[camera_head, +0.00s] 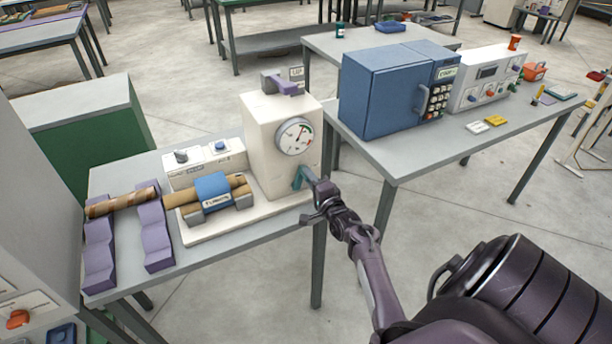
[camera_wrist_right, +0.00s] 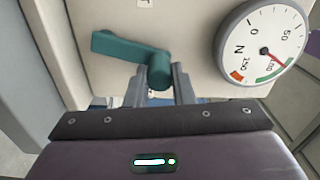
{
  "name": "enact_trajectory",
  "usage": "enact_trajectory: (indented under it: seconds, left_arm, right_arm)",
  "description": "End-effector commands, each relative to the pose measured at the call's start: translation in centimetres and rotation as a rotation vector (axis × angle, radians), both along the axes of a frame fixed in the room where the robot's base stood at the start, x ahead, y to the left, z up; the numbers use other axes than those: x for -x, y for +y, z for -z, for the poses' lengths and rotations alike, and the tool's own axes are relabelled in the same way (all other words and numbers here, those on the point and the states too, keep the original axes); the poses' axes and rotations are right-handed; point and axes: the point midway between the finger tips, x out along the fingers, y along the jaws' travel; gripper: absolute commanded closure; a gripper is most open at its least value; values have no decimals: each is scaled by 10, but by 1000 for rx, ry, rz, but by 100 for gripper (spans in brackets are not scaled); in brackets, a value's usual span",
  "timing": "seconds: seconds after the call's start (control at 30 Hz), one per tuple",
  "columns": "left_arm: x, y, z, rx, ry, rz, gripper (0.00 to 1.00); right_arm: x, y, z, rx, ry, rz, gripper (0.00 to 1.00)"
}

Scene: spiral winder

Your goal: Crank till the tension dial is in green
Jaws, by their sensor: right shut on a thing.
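The winder (camera_head: 258,150) is a cream housing on the left table with a round white tension dial (camera_head: 294,136) on its front. In the right wrist view the dial (camera_wrist_right: 262,46) reads in N, with a green arc and an orange-red patch near 150. The teal crank (camera_wrist_right: 122,49) lies sideways below the dial. My right gripper (camera_head: 316,193) is shut on the crank's round grip (camera_wrist_right: 158,70). My left gripper is out of view.
A brown roll (camera_head: 122,201) rests on purple cradles (camera_head: 154,236) at left. A blue oven-like box (camera_head: 385,95) and a white control unit (camera_head: 478,75) stand on the right table. A gap separates both tables.

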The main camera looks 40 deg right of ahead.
Motion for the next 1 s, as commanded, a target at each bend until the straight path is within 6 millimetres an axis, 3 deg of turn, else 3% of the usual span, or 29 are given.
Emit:
enact_trajectory:
  seconds: [0.33,0.83,0.87,1.0]
  left_arm:
    - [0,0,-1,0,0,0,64]
    - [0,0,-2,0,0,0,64]
    - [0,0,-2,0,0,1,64]
    - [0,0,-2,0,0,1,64]
  right_arm:
    - [2,-9,3,-124,-31,3,100]
    - [3,-11,4,-141,-34,3,100]
    - [3,-11,4,-140,-33,3,77]
    - [3,-10,4,-140,-33,2,59]
